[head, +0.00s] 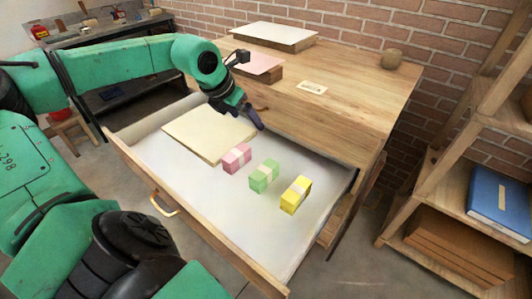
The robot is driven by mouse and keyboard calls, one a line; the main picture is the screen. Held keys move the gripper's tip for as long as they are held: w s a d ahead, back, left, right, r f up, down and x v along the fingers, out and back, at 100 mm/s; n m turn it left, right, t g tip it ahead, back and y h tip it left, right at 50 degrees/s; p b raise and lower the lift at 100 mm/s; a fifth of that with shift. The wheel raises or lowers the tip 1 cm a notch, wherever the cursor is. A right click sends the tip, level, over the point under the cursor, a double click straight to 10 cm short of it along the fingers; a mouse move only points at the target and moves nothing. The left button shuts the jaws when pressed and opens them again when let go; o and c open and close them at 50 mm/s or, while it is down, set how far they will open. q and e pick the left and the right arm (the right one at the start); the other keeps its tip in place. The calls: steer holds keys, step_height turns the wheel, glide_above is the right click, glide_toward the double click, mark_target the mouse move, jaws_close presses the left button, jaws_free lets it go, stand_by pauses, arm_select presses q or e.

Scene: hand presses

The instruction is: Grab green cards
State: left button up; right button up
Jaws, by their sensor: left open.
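A green card stack (264,177) with a pale band lies in the open drawer (208,209). It sits between a pink card stack (237,158) on its left and a yellow card stack (296,195) on its right, with gaps between them. My left gripper (256,119) is open and empty. It hangs over the back part of the drawer, behind the pink and green stacks, and touches none of them. My right gripper is not in view.
A flat cream board (205,134) lies at the drawer's back left. A shelf (420,205) stands at right.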

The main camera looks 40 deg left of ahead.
arm_select(q)
step_height(320, 180, down, 11)
steer(key=b, duration=1)
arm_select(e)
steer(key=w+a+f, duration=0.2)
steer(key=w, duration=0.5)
arm_select(q)
steer(key=b, duration=0.4)
glide_toward(263, 170)
steer(key=x, duration=1)
steer(key=shift+w+d+f, duration=0.1)
steer(key=shift+f, duration=0.05)
steer(key=shift+w+f, duration=0.2)
steer(key=shift+f, duration=0.1)
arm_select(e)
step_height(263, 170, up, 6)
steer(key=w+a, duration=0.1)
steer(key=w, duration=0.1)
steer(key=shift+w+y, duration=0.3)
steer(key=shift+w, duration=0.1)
arm_select(q)
steer(key=shift+f, duration=0.25)
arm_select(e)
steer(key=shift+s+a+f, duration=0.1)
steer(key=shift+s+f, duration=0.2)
